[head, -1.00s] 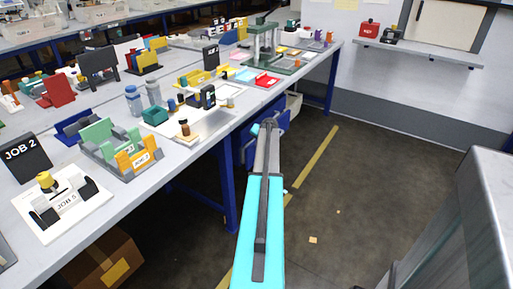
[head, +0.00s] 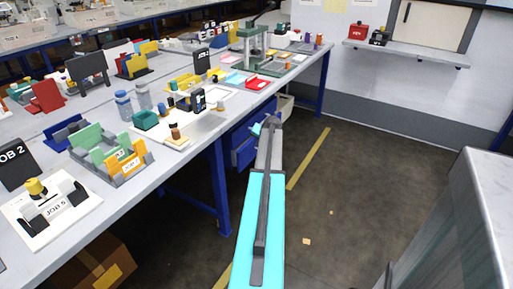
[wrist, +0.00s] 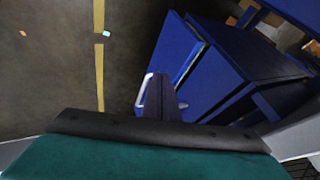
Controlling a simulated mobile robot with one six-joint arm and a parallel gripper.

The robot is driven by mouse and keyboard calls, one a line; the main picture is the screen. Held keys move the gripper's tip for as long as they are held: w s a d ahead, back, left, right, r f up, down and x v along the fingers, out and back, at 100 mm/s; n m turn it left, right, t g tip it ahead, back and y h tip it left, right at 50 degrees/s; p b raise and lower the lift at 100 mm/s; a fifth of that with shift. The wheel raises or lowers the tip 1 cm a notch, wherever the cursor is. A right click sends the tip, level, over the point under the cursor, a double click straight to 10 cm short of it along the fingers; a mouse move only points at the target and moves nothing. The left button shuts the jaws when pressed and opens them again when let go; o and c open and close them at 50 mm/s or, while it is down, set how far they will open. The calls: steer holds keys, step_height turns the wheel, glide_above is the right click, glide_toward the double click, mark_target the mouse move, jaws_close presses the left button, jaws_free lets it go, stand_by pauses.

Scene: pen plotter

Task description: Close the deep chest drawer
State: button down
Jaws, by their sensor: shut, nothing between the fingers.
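The blue drawer chest (head: 243,150) hangs under the bench, partly hidden behind my arm in the head view. In the wrist view the blue chest (wrist: 245,62) fills the upper right. Its drawer front (wrist: 176,45) stands out from the body, with a dark gap behind it. A pale handle (wrist: 143,90) shows at the front's lower left. My gripper (wrist: 161,82) is shut and empty, close to the front beside the handle. I cannot tell whether it touches. In the head view my gripper (head: 268,122) points at the chest.
The long bench (head: 190,165) with fixtures and job signs runs along the left. A blue bench leg (head: 221,190) stands left of my arm. A cardboard box (head: 98,262) lies under the bench.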

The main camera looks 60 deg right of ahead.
steer(key=shift+v, duration=1.7)
